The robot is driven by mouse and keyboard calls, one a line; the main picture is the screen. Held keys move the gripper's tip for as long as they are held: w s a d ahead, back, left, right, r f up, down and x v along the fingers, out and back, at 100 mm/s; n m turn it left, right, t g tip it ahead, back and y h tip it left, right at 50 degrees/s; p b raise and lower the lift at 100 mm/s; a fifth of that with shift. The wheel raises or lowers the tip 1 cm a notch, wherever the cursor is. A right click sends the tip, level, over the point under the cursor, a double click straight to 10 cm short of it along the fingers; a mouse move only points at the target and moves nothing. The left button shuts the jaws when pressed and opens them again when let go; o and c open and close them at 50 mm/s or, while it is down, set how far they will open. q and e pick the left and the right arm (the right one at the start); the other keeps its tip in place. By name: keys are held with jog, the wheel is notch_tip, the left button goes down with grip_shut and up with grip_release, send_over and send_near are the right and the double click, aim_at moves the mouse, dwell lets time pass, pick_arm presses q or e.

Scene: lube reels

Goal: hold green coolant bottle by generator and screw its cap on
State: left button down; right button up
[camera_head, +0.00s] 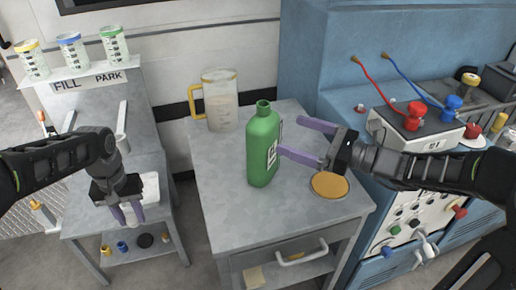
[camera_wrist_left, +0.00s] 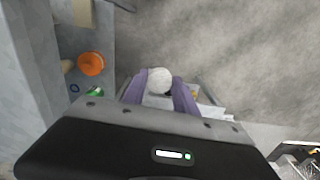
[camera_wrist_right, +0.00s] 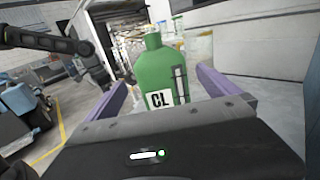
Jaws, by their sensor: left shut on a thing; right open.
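The green coolant bottle (camera_head: 262,150) stands upright and uncapped on the grey cabinet in the middle; its open neck shows. It also shows with its "CL" label in the right wrist view (camera_wrist_right: 162,75). My right gripper (camera_head: 288,136) is open at the bottle's right side, with the bottle ahead between its finger lines; I cannot tell whether they touch. My left gripper (camera_head: 127,215) is low over the small cart at the left. In the left wrist view its purple fingers are shut on a small white round thing (camera_wrist_left: 160,80), which looks like a cap.
A measuring jug (camera_head: 221,105) stands behind the bottle, and a round tan disc (camera_head: 329,185) lies to its right. Several lidded jars (camera_head: 72,50) stand on the "FILL PARK" shelf. The blue generator (camera_head: 400,215), with red and blue connectors, is at the right.

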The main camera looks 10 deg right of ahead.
aim_at(276, 129)
jog(key=shift+x, duration=2)
jog(key=x, duration=0.5)
jog(key=shift+a+r+b, duration=0.1)
jog(key=shift+r+b, duration=0.05)
jog(key=shift+b, duration=0.25)
jog(key=shift+c, duration=0.2)
jog(key=c, duration=1.7)
